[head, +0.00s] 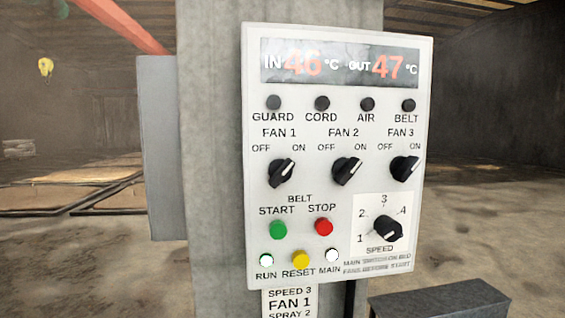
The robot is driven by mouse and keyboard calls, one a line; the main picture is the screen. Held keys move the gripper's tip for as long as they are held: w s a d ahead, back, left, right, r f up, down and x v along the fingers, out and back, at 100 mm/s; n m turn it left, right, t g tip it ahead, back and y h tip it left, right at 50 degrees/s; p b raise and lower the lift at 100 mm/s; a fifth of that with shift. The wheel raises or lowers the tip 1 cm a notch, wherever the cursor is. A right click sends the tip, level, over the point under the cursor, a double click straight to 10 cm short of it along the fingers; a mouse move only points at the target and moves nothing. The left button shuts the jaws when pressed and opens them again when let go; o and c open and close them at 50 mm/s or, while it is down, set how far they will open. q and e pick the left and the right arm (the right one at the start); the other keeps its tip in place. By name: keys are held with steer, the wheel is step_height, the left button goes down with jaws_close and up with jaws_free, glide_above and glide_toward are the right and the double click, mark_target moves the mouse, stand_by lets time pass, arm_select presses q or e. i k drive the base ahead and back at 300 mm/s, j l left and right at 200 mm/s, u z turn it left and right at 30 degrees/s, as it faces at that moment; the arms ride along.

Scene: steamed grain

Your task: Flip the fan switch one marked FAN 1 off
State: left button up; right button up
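The white control panel (340,205) is mounted on a grey column. The FAN 1 switch (281,172) is a black rotary knob at the left of the row of fan switches, with OFF marked at its upper left and ON at its upper right. Its white pointer line leans up and right, towards ON. The FAN 2 switch (346,171) and FAN 3 switch (405,168) also have pointers leaning towards ON. Neither of my grippers shows in the head view.
Below are a green START button (278,229), a red STOP button (324,226), a yellow RESET button (301,259) and the SPEED knob (387,231). The display (340,64) reads IN 46 and OUT 47. A dark box (440,300) stands at lower right. No obstacle covers the panel.

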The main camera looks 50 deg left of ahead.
mark_target(280, 171)
steer(key=u, duration=1.3)
